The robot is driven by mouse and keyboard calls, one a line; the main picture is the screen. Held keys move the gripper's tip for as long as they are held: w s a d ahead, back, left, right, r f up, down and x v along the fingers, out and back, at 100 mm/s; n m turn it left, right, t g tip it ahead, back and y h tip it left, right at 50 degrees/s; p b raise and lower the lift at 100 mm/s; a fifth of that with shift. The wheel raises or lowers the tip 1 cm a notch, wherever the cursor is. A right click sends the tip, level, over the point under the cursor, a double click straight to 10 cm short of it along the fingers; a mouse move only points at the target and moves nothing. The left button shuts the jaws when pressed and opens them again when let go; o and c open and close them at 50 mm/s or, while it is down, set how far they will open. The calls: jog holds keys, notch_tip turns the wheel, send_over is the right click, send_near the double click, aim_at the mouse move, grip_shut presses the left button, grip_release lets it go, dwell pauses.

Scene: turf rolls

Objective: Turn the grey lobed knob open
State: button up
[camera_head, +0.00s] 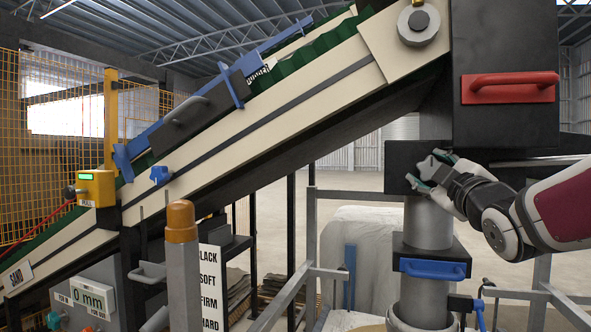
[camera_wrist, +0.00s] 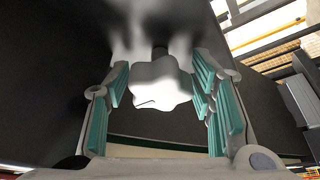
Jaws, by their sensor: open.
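The grey lobed knob (camera_wrist: 158,84) is in the middle of the wrist view, pale under the light, on a short dark stem against a dark surface. A thin dark line marks its face. My gripper (camera_wrist: 161,100) is open, with its teal-padded fingers on either side of the knob. The left finger stands slightly apart from it; the right pads are close to its edge, and I cannot tell whether they touch. In the head view my gripper (camera_head: 432,171) is at the front of a black box (camera_head: 397,160) on the grey pipe, and the knob there (camera_head: 429,166) is largely covered by the fingers.
A red handle (camera_head: 509,87) sits on the large black housing just above my arm. A blue handle (camera_head: 433,269) is on the pipe below my gripper. The sloping conveyor (camera_head: 265,115) fills the left. Grey rails (camera_head: 310,235) stand in front of a white sack.

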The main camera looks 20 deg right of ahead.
jog(key=c, duration=0.9)
